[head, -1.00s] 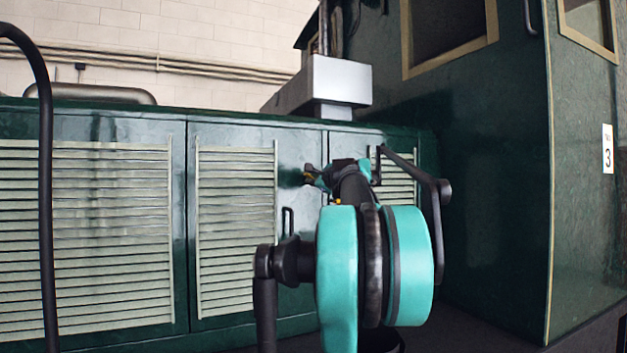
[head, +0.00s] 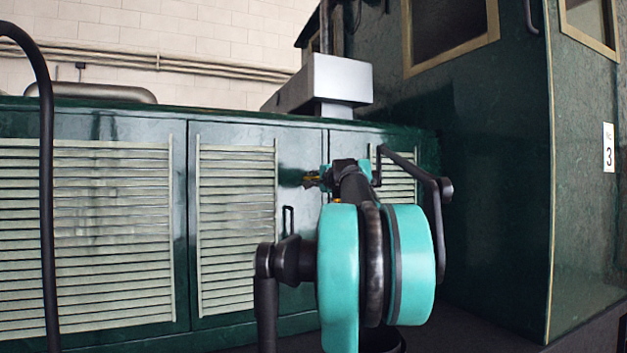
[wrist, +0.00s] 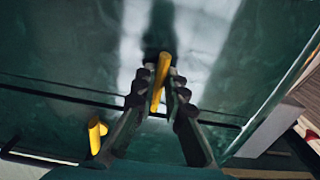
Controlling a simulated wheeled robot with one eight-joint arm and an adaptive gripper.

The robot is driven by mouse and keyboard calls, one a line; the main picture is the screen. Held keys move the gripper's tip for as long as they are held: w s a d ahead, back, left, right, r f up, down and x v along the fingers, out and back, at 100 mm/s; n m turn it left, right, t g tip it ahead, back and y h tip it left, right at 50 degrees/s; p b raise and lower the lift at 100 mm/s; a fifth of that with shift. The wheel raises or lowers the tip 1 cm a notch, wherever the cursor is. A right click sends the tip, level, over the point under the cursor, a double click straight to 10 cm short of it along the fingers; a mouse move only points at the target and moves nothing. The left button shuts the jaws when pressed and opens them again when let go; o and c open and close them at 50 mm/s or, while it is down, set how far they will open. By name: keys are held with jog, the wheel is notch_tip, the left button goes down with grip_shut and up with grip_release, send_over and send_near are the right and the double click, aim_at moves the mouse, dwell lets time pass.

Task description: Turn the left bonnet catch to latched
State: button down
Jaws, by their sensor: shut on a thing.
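A yellow catch handle (wrist: 161,80) stands between the two dark fingers of my gripper (wrist: 158,94) in the wrist view. The fingers are closed on it, one on each side, close to a seam in the green bonnet panel. A second, shorter yellow piece (wrist: 97,135) shows at lower left in the wrist view, apart from the fingers. In the head view my gripper (head: 311,180) is small, against the green bonnet side (head: 303,150), with a bit of yellow at its tip. My arm hides part of the panel there. I cannot tell the catch's exact angle from the head view.
Louvred panels (head: 238,225) line the bonnet side, with a black handle (head: 288,221) below my gripper. A grey box (head: 335,80) stands on the bonnet top. The green cab (head: 490,180) rises at right. A black curved rail (head: 46,200) stands at far left.

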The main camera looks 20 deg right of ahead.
dwell(0.4)
jog(key=c, duration=1.6)
grip_release()
jog(key=s, duration=1.2)
jog(key=shift+d, duration=0.15)
